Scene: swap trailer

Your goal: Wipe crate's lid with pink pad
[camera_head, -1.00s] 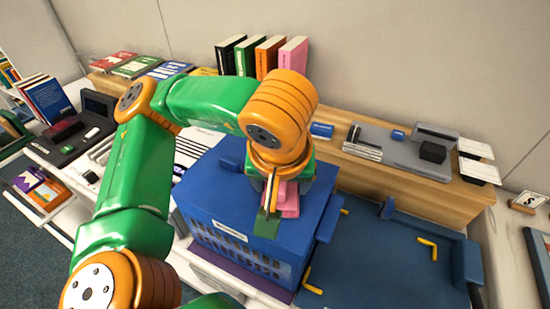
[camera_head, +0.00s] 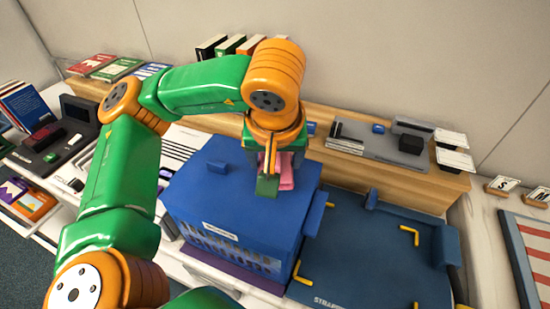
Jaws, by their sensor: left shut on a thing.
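The blue crate (camera_head: 225,246) stands left of centre with its flat blue lid (camera_head: 225,198) on top. My left gripper (camera_head: 270,180) points down over the right part of the lid. It is shut on the pink pad (camera_head: 286,172), which shows partly behind the green finger. The pad is at the lid's surface; whether it presses on it I cannot tell. The pad's far side is hidden by the gripper. My right gripper is not in view.
A dark blue tray (camera_head: 365,262) with yellow corner marks lies right of the crate. A wooden shelf (camera_head: 400,187) behind holds a grey board (camera_head: 375,150) with small items. Books (camera_head: 210,46) stand behind my arm. Black trays and books fill the left.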

